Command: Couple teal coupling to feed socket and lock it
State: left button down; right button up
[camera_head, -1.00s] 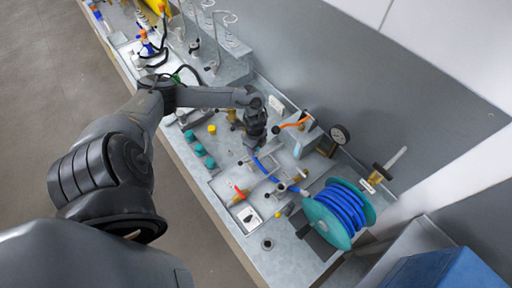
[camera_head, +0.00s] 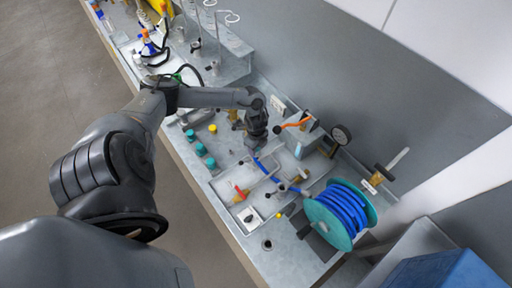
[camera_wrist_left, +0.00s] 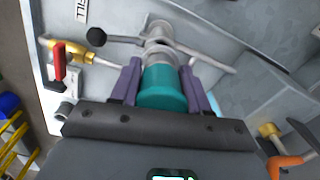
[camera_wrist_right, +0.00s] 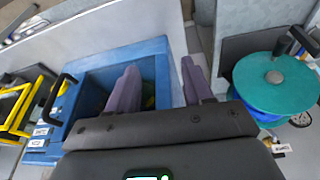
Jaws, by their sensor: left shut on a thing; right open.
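My left gripper (camera_head: 257,146) is over the grey panel area of the bench, pointing down. In the left wrist view its purple fingers are shut on the teal coupling (camera_wrist_left: 162,88), one on each side. The coupling is in line with a grey metal fitting (camera_wrist_left: 158,32), which looks like the feed socket. I cannot tell whether the two touch or how deep they are seated. A rod lever with a dark knob (camera_wrist_left: 96,37) lies across this fitting. My right gripper (camera_wrist_right: 160,88) is open and empty, above a blue bin; it is not visible in the head view.
A brass valve with a red lever (camera_wrist_left: 60,68) stands beside the fitting. A teal reel with blue hose (camera_head: 340,213) and a pressure gauge (camera_head: 340,134) stand on the bench. Several teal caps (camera_head: 200,149) line the front edge. The blue bin (camera_wrist_right: 92,100) has a black handle.

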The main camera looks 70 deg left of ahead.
dwell(0.3)
pick_arm(q)
jog(key=shift+f, duration=0.2)
jog(key=shift+f+b, duration=0.65)
jog(key=shift+f, duration=0.4)
jog(key=shift+f, duration=0.35)
dwell(0.6)
jog(key=shift+c, duration=2.4)
grip_release()
jog(key=shift+c, duration=0.4)
